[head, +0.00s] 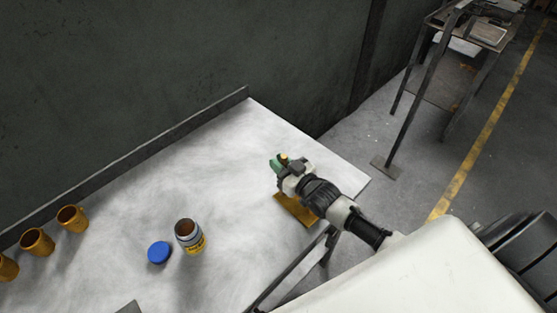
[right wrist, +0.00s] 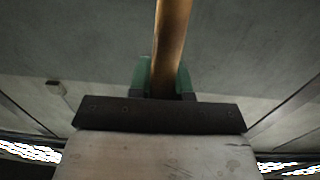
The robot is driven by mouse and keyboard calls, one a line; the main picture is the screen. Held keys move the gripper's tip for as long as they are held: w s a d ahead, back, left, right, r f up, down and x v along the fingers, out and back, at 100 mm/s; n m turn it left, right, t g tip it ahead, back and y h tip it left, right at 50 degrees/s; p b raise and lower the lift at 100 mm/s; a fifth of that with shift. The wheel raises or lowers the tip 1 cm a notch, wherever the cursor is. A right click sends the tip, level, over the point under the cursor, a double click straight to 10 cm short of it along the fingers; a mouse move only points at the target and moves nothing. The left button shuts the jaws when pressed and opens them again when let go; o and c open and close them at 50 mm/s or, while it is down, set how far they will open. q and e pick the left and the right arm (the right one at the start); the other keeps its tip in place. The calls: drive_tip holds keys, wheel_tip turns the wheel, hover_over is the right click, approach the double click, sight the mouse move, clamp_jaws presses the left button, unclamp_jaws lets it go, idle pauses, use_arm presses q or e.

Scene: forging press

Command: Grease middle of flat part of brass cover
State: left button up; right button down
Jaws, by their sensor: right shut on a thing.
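My right gripper (head: 281,163) has green fingers and is shut on a brown, handle-like rod (right wrist: 172,45), which runs up out of frame between the fingers in the right wrist view. In the head view only a small yellow-brown end of the rod shows at the fingers. A flat brass-coloured piece (head: 293,208) lies on the table below my right wrist, partly hidden by it; it may be the brass cover. An open jar (head: 187,232) with brown content and a yellow label stands left of the gripper. My left gripper is not in view.
A blue lid (head: 159,252) lies beside the jar. Several brass-coloured cups (head: 72,218) stand along the left of the white table (head: 215,150). A raised edge and dark wall border its back. A metal rack (head: 440,85) stands on the floor at right. The table's middle is clear.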

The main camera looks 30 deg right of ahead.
drive_tip(key=shift+d+v, duration=0.2)
drive_tip(key=shift+v, duration=0.65)
drive_tip(key=shift+w+r+p, duration=0.15)
drive_tip(key=shift+r+p, duration=0.2)
drive_tip(key=shift+p, duration=0.2)
drive_tip(key=shift+w+a, duration=0.15)
drive_tip(key=shift+w, duration=0.35)
wheel_tip(320, 180, up, 3)
drive_tip(key=p, duration=0.2)
drive_tip(key=shift+p, duration=0.3)
